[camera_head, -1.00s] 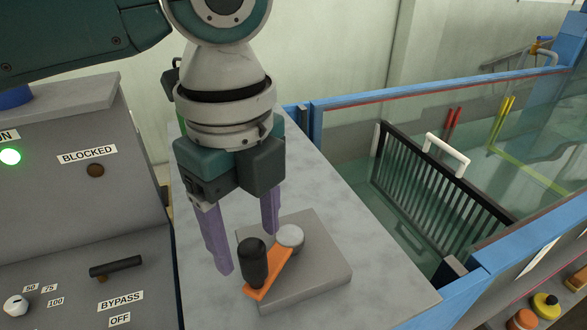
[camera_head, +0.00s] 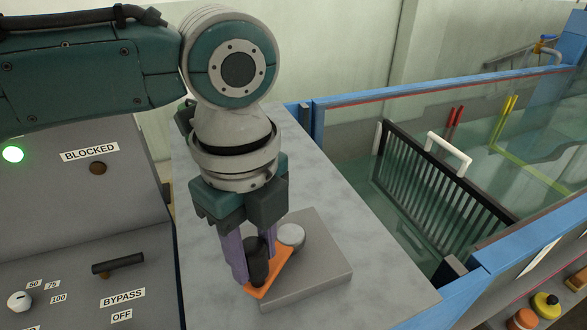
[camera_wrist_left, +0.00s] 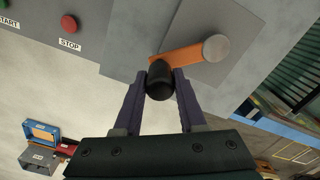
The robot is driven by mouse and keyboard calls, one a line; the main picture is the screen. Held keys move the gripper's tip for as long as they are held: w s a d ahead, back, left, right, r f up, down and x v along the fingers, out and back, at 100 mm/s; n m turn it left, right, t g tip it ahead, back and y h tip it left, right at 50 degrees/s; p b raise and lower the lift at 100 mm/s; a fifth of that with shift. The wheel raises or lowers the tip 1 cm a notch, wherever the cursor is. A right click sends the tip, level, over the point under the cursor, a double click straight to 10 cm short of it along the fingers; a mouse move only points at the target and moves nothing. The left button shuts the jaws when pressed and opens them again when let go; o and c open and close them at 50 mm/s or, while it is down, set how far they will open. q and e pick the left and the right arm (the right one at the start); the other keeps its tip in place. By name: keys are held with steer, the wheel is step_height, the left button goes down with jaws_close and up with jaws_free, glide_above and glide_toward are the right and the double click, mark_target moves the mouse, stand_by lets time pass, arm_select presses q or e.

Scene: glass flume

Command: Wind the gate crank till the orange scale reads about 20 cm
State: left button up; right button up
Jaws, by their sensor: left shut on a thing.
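The gate crank is an orange arm (camera_head: 266,279) with a black upright knob (camera_head: 258,263) at one end and a pale round hub (camera_head: 291,235) at the other. It sits on a grey square plate (camera_head: 318,276) on the bench top. My left gripper (camera_head: 254,275) is shut on the black knob, with a purple finger on either side of it. In the left wrist view the knob (camera_wrist_left: 159,80) sits between the two fingertips, and the orange arm (camera_wrist_left: 182,57) runs right to the hub (camera_wrist_left: 216,48). The orange scale's reading cannot be made out. My right gripper is not in view.
A control panel with a black lever (camera_head: 118,263) and a white dial (camera_head: 19,301) stands at the left. A glass-walled water tank with a black grille (camera_head: 435,180) and blue rails lies at the right. Bare bench top lies behind the plate.

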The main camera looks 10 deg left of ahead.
arm_select(q)
jaws_close()
stand_by(0.8)
